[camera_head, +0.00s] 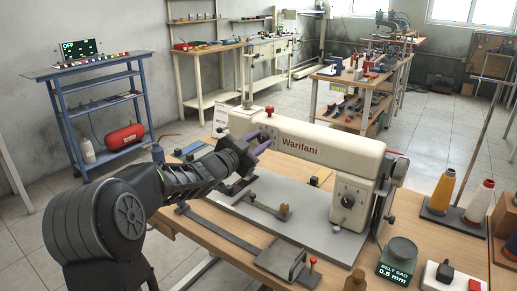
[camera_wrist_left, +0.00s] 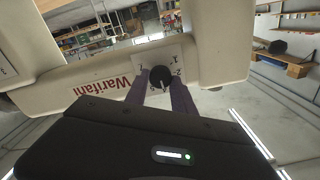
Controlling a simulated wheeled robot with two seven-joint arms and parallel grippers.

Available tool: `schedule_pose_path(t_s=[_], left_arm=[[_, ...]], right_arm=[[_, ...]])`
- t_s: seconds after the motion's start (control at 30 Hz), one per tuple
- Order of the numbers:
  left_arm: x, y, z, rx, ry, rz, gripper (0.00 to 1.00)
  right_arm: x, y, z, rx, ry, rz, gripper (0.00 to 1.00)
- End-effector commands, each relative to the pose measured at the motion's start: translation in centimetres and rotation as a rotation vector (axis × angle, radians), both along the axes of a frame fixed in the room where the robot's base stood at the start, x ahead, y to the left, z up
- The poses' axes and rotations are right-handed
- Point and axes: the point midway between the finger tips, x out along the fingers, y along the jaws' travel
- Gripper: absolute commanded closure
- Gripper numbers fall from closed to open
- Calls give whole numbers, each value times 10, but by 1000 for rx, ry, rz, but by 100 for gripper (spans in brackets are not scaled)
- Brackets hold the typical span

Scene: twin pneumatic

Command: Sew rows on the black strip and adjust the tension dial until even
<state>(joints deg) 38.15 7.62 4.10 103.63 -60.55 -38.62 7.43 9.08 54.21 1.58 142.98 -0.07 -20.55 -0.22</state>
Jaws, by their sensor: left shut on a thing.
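The cream sewing machine (camera_head: 320,146) marked Warifani stands on a grey bed plate (camera_head: 320,232). My left gripper (camera_head: 258,142) reaches its left end with purple fingers. In the left wrist view, the fingers are shut on the black tension dial (camera_wrist_left: 160,75), one on each side. The dial has a white pointer and sits on a numbered white plate. In the head view my gripper hides this dial. A long dark strip (camera_head: 225,229) lies along the front of the table, left of a flat metal fixture (camera_head: 276,258).
A round gauge reading BELT SAG 0.5 mm (camera_head: 397,272) stands front right. Thread cones (camera_head: 480,201) stand at the right edge. Another black knob (camera_head: 347,201) is on the machine's pillar. A blue cart (camera_head: 101,110) with a screen reading OFF (camera_head: 80,48) stands back left.

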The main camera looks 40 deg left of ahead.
Motion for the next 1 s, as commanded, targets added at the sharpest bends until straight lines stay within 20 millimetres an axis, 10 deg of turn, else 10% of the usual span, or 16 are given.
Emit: schedule_pose_path(t_s=[0.6,0.63,1.0], left_arm=[[0,0,-1,65,4,0,100],[0,0,-1,65,4,0,68],[0,0,0,64,3,0,48]], right_arm=[[0,0,-7,0,0,0,100],[0,0,-7,0,0,0,100],[0,0,-7,0,0,0,100]])
